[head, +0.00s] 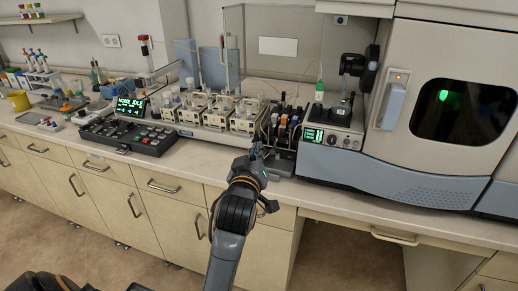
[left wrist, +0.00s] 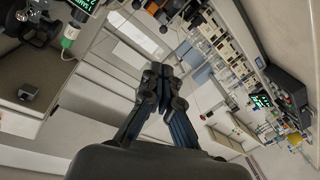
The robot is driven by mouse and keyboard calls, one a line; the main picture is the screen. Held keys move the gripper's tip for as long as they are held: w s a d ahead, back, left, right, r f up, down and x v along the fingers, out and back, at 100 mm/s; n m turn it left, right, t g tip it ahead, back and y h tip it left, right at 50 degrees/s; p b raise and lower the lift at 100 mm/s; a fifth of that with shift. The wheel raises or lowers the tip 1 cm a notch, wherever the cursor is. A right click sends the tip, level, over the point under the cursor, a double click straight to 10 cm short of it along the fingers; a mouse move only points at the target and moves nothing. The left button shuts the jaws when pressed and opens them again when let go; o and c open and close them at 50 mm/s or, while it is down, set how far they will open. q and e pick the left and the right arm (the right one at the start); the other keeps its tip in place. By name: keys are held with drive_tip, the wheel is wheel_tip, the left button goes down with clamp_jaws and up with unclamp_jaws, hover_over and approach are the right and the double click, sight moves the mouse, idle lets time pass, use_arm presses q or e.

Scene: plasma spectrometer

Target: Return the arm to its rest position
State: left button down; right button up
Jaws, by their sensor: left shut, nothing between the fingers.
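My left arm reaches up from the bottom middle of the head view. Its gripper (head: 256,148) is in front of the bench instruments, close to the pump unit (head: 284,130) with coloured parts. I cannot tell the exact gap between them. In the left wrist view the two fingers of the gripper (left wrist: 158,76) come together at their tips, with nothing between them. My right gripper is in neither view.
The bench (head: 395,202) carries a keypad console (head: 126,134), a sampler with white racks (head: 215,116), and a large spectrometer (head: 455,110) at right. Drawers and cupboards lie below; the floor in front looks clear.

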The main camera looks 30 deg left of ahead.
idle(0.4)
use_arm(q)
drive_tip(key=w+d+f+m+g+h, duration=0.1)
drive_tip(key=d+f+m+g+h, duration=0.15)
drive_tip(key=f, duration=0.95)
drive_tip(key=w+d+f+m+g+h, duration=0.15)
drive_tip(key=d+f, duration=0.25)
drive_tip(key=f, duration=0.7)
drive_tip(key=s+d+f+m+g+h, duration=0.15)
drive_tip(key=s+f, duration=0.25)
drive_tip(key=f, duration=0.4)
drive_tip(key=s+d+f+m+g, duration=0.1)
drive_tip(key=s+d+f, duration=0.15)
drive_tip(key=f, duration=0.55)
drive_tip(key=s+d+f+m+g+h, duration=0.1)
drive_tip(key=s+f+m, duration=0.1)
drive_tip(key=s+f, duration=0.35)
drive_tip(key=s+f+m+g, duration=0.2)
drive_tip(key=s+f+g, duration=0.2)
drive_tip(key=s+f, duration=1.4)
drive_tip(key=s+a+f+g, duration=0.1)
drive_tip(key=s+f+g, duration=0.1)
drive_tip(key=s, duration=0.8)
drive_tip(key=s+a+f+m+g, duration=0.1)
drive_tip(key=s+f, duration=0.3)
drive_tip(key=s, duration=0.7)
drive_tip(key=shift+f+g, duration=0.4)
drive_tip(key=shift+g, duration=0.05)
drive_tip(key=shift+w, duration=0.1)
